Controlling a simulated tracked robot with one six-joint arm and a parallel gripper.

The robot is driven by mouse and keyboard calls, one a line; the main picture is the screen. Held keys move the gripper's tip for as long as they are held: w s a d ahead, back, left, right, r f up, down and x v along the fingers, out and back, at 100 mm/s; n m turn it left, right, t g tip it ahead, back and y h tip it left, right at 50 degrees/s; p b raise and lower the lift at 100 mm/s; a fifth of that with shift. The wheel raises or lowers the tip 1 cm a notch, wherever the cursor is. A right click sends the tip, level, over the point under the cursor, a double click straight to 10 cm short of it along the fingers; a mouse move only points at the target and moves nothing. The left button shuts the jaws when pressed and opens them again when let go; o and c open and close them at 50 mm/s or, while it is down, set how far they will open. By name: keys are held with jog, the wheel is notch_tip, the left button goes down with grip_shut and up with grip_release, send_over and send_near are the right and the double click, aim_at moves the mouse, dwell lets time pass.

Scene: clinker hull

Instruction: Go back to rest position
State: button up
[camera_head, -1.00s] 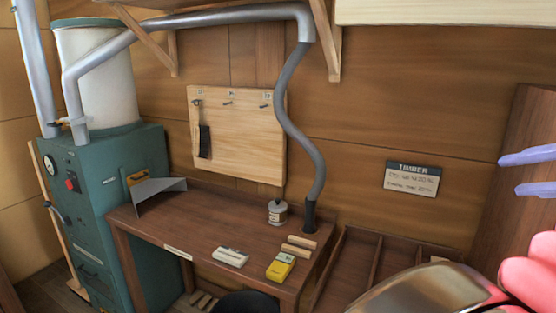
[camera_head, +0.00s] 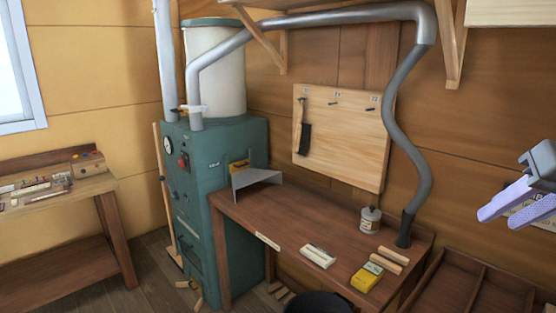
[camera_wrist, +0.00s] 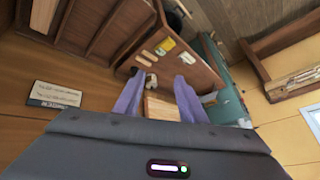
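My gripper (camera_head: 508,208) shows at the right edge of the head view, in front of the wall and well apart from the bench. It has two lavender fingers on a grey body. In the wrist view the two fingers (camera_wrist: 158,92) stand apart with a gap between them. The pale wooden peg board (camera_wrist: 162,108) on the wall shows through this gap. Nothing is held between the fingers. The gripper partly covers the timber sign (camera_head: 540,212) in the head view.
A brown workbench (camera_head: 290,226) carries a yellow box (camera_head: 367,278), a pale block (camera_head: 318,256), wooden strips and a can (camera_head: 370,219). A green stove-like machine (camera_head: 208,180) stands beside it.

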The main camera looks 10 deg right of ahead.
jog(key=w+a+n+g, duration=0.2)
jog(key=w+a+n, duration=0.1)
jog(key=a+n, duration=0.25)
jog(key=s+a+f+m, duration=0.1)
jog(key=s+a+f, duration=0.2)
jog(key=a+f, duration=0.7)
jog(key=s+a+f+m, duration=0.1)
jog(key=s+a+f, duration=0.2)
jog(key=a+f, duration=0.8)
notch_tip(320, 180, down, 3)
jog(key=shift+a+r+t, duration=0.15)
jog(key=shift+a+t, duration=0.1)
jog(key=shift+t, duration=0.05)
jog(key=shift+s, duration=0.1)
jog(key=shift+c, duration=0.9)
